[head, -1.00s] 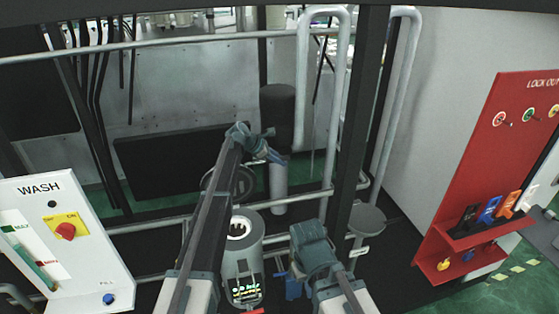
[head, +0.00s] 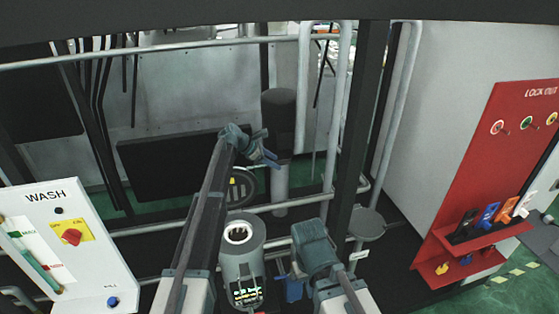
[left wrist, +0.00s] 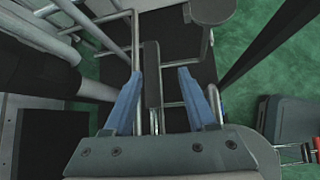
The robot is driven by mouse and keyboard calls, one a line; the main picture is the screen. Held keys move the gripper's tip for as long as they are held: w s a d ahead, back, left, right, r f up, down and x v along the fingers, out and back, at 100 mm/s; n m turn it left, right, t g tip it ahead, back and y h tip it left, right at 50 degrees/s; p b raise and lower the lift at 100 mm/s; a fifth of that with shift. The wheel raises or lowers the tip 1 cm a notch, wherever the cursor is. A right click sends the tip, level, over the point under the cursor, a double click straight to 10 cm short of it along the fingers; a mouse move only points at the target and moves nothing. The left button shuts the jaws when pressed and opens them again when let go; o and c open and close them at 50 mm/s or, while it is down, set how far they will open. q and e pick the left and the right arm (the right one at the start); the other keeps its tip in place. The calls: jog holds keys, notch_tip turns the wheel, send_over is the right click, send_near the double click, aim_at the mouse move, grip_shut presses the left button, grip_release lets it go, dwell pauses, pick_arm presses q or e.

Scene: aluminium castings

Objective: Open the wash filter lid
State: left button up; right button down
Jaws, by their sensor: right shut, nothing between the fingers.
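The wash filter appears to be the grey cylinder (head: 243,262) at the lower middle of the head view. Its top shows a pale ring around a dark opening, and its front has a small lit display. A dark round piece with a yellow mark (head: 241,187), perhaps its lid, stands behind the cylinder, partly hidden by my left arm. I cannot tell how it is joined. My left gripper (head: 268,153) is above and beyond that piece; its blue fingers are apart in the left wrist view (left wrist: 162,84). My right gripper (head: 291,287) is shut and empty, right of the cylinder.
Grey pipe rails (head: 322,110) and a dark post (head: 352,120) stand behind and to the right. A white WASH panel (head: 88,262) is at lower left. A red lockout board (head: 500,160) is at right. A round grey plate (head: 368,223) stands near my right arm.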

pick_arm(q)
jog(key=p+v, duration=0.5)
jog(key=v, duration=0.4)
jog(key=shift+r, duration=0.2)
